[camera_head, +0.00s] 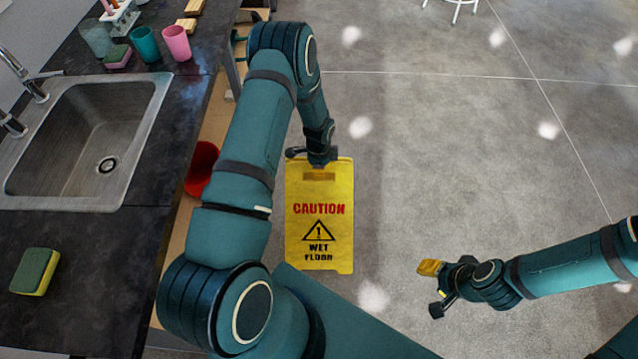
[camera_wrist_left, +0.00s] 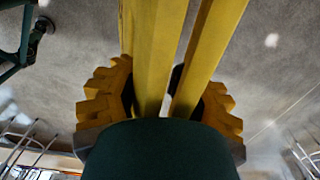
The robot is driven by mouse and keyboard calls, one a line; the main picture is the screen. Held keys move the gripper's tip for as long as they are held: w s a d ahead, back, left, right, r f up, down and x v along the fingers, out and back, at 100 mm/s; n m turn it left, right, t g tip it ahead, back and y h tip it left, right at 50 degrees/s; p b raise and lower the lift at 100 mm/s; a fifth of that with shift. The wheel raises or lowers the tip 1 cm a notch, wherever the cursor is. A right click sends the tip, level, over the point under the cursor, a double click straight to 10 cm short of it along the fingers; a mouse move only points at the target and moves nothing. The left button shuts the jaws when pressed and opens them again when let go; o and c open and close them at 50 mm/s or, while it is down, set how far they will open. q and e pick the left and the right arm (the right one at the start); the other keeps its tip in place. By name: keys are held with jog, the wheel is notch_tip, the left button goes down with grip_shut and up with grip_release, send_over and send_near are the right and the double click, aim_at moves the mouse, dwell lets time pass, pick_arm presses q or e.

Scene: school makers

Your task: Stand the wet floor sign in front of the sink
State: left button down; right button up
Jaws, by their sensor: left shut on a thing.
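The yellow wet floor sign (camera_head: 319,222) is upright to the right of the counter, its lettered face toward the head camera. My left gripper (camera_head: 318,163) is shut on its top edge. In the left wrist view, the sign's two yellow panels (camera_wrist_left: 155,55) run between the toothed fingers of the left gripper (camera_wrist_left: 165,100), with a narrow gap between the panels. I cannot tell whether the sign's lower edge touches the floor. The metal sink (camera_head: 65,145) is set in the dark counter at left. My right gripper (camera_head: 436,288) is open and empty over the floor at right.
The dark counter (camera_head: 90,270) carries a sponge (camera_head: 36,271), a teal cup (camera_head: 145,45) and a pink cup (camera_head: 176,43). A red container (camera_head: 202,168) sits beneath the counter edge, partly hidden by my left arm. The grey floor (camera_head: 450,140) at right is mostly clear; a white stool (camera_head: 455,8) stands far back.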

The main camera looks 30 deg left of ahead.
pick_arm(q)
notch_tip(320, 180, down, 4)
jog(key=shift+f+b, duration=0.1)
jog(key=shift+b, duration=0.4)
jog(key=c, duration=0.5)
grip_release()
notch_tip(320, 180, up, 11)
jog(key=p, duration=0.3)
jog(key=s+d+r+n+h, duration=0.1)
jog(key=s+d+n, duration=0.3)
jog(key=d, duration=0.3)
jog(key=s+d+r+n+t+h, duration=0.1)
jog(key=s+d+r+n, duration=0.1)
jog(key=s+d+n, duration=0.2)
jog(key=s+d+r+n+h, duration=0.1)
jog(key=s+d+r+n, duration=0.1)
jog(key=s+d+n, duration=0.3)
jog(key=shift+s+d+t+h, duration=0.15)
jog(key=shift+s+d, duration=0.55)
jog(key=shift+d, duration=0.35)
jog(key=shift+s+d+t+h, duration=0.1)
jog(key=shift+s+d, duration=0.6)
jog(key=shift+d, duration=0.3)
jog(key=shift+s+d+t+h, duration=0.15)
jog(key=shift+s+d, duration=0.55)
jog(key=shift+d, duration=0.35)
